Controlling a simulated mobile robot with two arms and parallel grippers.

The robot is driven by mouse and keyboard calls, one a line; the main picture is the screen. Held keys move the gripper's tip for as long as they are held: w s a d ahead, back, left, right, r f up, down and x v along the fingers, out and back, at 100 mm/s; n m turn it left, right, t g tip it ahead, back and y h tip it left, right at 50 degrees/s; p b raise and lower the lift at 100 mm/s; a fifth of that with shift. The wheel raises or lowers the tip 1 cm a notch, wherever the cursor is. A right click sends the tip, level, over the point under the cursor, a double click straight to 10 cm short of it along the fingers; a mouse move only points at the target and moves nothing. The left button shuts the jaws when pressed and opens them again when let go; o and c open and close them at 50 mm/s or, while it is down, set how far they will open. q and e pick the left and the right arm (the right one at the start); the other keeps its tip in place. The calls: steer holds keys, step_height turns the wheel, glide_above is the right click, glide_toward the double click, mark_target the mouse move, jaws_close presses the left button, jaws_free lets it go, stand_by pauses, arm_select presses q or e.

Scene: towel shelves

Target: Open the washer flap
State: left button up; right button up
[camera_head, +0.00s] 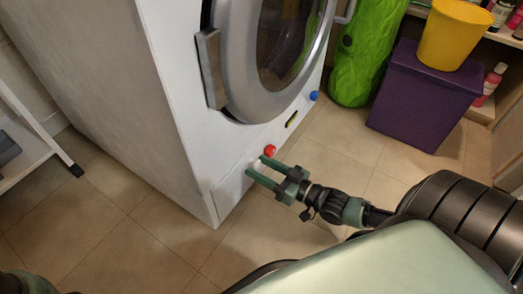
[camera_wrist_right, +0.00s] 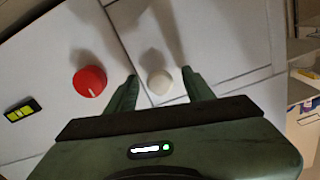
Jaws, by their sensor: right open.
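The white washer (camera_head: 180,100) stands at the centre left with its round door shut. Its flap (camera_head: 230,188) is a flat panel low on the front, and looks closed flush; it also shows in the right wrist view (camera_wrist_right: 225,35). A small round white knob (camera_wrist_right: 159,82) sits on the flap. My right gripper (camera_head: 258,166) is open at the flap, with its two fingers on either side of the knob. In the right wrist view the knob lies between the fingertips (camera_wrist_right: 161,86); whether they touch it I cannot tell.
A red dial (camera_head: 270,150) is close beside the right gripper, with a small display (camera_head: 291,120) and blue button (camera_head: 314,96) further along. A purple bin (camera_head: 420,105) with a yellow bucket (camera_head: 453,35) and a green bag (camera_head: 365,55) stand right. The floor before the washer is clear.

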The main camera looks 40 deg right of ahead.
jaws_close()
stand_by(1.4)
